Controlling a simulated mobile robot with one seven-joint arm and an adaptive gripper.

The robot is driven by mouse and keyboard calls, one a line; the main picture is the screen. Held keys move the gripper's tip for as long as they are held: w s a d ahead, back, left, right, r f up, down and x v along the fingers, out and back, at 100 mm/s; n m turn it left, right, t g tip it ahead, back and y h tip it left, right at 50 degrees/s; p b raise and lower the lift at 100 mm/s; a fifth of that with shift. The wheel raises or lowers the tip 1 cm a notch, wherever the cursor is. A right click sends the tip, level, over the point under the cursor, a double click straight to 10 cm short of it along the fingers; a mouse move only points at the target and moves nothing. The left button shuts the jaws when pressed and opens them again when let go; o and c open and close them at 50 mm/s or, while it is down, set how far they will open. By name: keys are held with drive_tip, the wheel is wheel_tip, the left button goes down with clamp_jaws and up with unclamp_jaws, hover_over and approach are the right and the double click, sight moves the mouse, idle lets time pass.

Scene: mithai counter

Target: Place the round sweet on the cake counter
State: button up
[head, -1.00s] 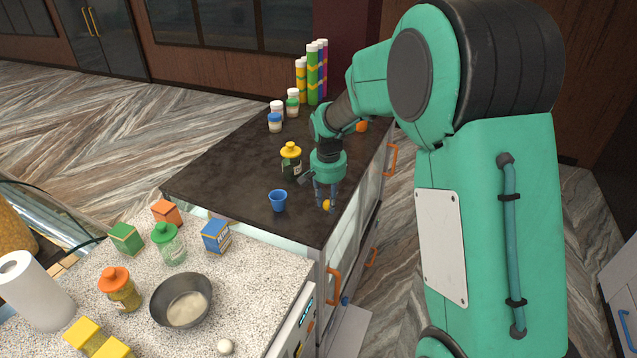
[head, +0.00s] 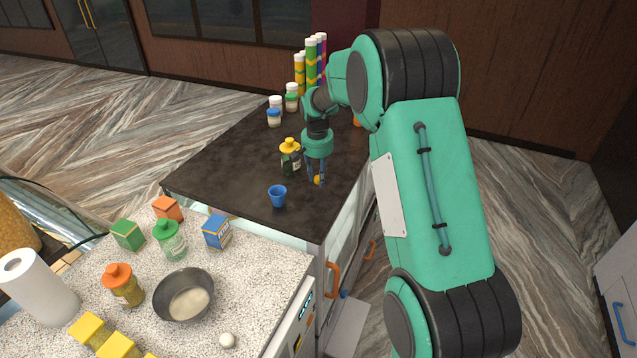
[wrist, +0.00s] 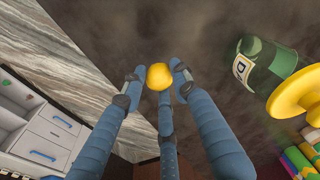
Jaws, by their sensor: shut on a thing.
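The round sweet, a yellow-orange ball, is between the fingers of my gripper (head: 317,180). The sweet (head: 317,180) shows small in the head view, low over the dark counter top. In the wrist view the sweet (wrist: 159,76) sits at the tips of the blue fingers of my gripper (wrist: 158,82), which are shut on it. The cake counter (head: 235,165) has a dark top and a glass front. I cannot tell whether the sweet touches the top.
A yellow-lidded jar (head: 290,160) stands just left of my gripper, and a blue cup (head: 277,196) nearer the front. Several small jars and tall tubes (head: 312,62) stand at the back. A speckled counter (head: 240,290) with a bowl (head: 183,296) is in front.

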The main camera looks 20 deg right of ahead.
sight(318, 177)
drive_tip(key=shift+f, duration=0.1)
idle(0.3)
drive_tip(key=shift+f+p, duration=0.35)
drive_tip(key=shift+f, duration=1.3)
drive_tip(key=shift+f, duration=0.1)
drive_tip(key=o, duration=1)
drive_tip(key=shift+o, duration=0.2)
wheel_tip(318, 177, up, 12)
drive_tip(key=s+b, duration=0.1)
drive_tip(key=shift+s+a, duration=0.15)
drive_tip(key=shift+a, duration=0.25)
